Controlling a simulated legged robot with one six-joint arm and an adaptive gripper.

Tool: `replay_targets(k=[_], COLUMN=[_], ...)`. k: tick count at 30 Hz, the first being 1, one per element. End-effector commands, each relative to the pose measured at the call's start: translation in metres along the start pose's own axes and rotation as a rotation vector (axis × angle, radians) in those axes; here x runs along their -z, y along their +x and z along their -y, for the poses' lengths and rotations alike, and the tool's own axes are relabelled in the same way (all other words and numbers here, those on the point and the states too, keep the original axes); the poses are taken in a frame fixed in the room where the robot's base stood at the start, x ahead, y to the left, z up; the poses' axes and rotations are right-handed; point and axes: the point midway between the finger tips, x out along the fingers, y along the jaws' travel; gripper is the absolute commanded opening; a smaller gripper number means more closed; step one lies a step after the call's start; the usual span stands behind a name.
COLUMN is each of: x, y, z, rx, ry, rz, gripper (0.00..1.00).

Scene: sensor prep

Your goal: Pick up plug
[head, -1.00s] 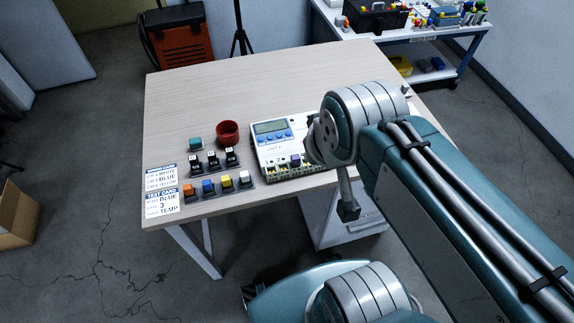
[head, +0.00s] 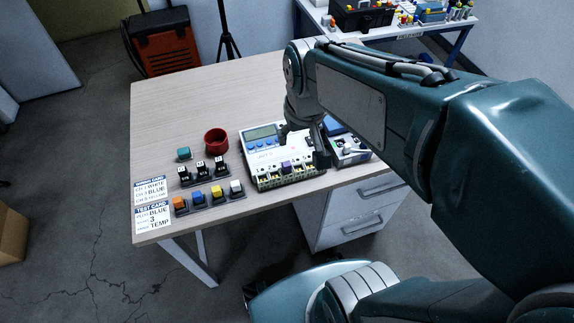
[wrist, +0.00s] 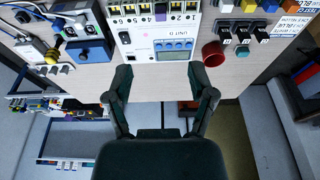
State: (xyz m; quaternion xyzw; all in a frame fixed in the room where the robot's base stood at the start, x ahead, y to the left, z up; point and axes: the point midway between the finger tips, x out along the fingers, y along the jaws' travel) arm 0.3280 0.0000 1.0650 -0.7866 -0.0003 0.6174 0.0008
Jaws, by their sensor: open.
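Several coloured plugs stand in a row near the table's front left: an orange plug (head: 178,203), a blue plug (head: 197,197), a yellow plug (head: 217,192) and a white plug (head: 236,187). In the wrist view, the blue plug (wrist: 289,5) and its neighbours are cut by the top edge at the right. A purple plug (head: 286,167) sits at the front of the white meter unit (head: 262,152). My gripper (wrist: 167,88) is open and empty, above the table beside the unit's display end. My arm partly hides it in the head view.
Black numbered blocks (head: 202,169), a teal block (head: 183,153) and a red cup (head: 216,141) stand behind the plugs. Printed cards (head: 152,205) lie at the left edge. A small switch box (head: 348,150) is right of the unit. The table's back left is clear.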

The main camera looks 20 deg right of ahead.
Motion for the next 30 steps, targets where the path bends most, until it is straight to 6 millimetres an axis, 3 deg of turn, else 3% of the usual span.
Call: replay_targets(k=[6, 12, 30], x=[0.029, 0.042, 0.029], y=[0.051, 0.086, 0.151], z=[0.001, 0.001, 0.001], rx=[0.000, -0.001, -0.001], ry=[-0.001, -0.001, -0.001], rz=[0.142, 0.225, 0.243], gripper=[0.71, 0.71, 0.71])
